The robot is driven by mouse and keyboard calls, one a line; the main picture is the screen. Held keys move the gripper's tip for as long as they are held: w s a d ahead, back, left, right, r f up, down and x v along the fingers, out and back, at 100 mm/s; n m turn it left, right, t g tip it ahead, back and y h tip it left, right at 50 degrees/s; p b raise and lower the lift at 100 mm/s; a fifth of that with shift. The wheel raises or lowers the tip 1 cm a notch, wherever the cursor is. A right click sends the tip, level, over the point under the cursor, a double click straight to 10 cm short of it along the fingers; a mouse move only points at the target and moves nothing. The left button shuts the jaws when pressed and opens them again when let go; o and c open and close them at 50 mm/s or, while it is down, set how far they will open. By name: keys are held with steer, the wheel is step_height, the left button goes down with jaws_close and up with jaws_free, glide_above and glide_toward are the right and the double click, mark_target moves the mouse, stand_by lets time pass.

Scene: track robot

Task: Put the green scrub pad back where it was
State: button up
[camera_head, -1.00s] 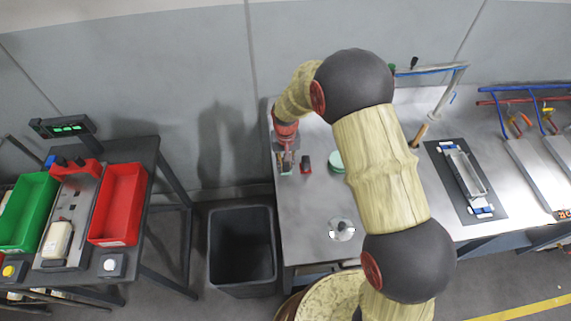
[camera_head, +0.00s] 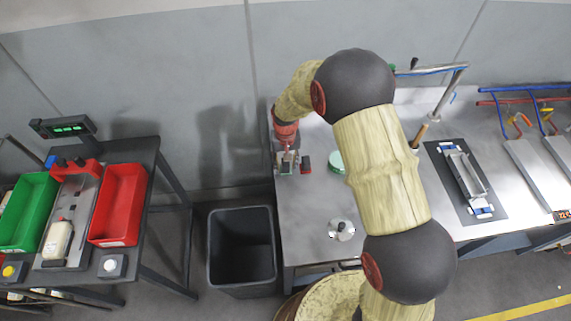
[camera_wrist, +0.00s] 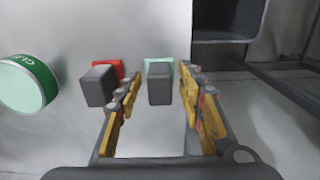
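The green scrub pad (camera_wrist: 159,66) shows in the wrist view as a pale green piece with a dark grey block on its near side. It stands between the two fingers of my gripper (camera_wrist: 158,78), with a visible gap at the left finger. My gripper is open around it. In the head view my gripper (camera_head: 289,158) is over the table's left end, with the green pad (camera_head: 286,169) low between the fingers and partly hidden by them. The pad appears to rest on the table.
A similar red pad with a grey block (camera_wrist: 101,84) stands close beside my left finger in the wrist view. A round green-rimmed tin (camera_wrist: 28,84) lies further left. A dark bin (camera_head: 242,250) stands off the table's left edge. The metal table (camera_head: 305,215) has clear room in front.

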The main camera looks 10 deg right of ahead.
step_height(320, 180, up, 12)
steer(key=p, duration=0.1)
steer(key=s+d+r+t, duration=0.1)
steer(key=s+d+r, duration=0.3)
steer(key=r, duration=0.5)
steer(key=s+d+r+t, duration=0.25)
steer(key=s+r, duration=0.35)
steer(key=r, duration=0.3)
steer(key=s+d+r+t, duration=0.1)
steer(key=s+d+r, duration=0.1)
steer(key=s, duration=0.7)
steer(key=s+d+r+t, duration=0.1)
steer(key=s+d+r, duration=0.2)
steer(key=s, duration=0.7)
steer(key=shift+s+d+r, duration=0.15)
steer(key=shift+d+r, duration=0.05)
steer(key=shift+r, duration=0.7)
step_height(320, 180, down, 6)
steer(key=b, duration=0.6)
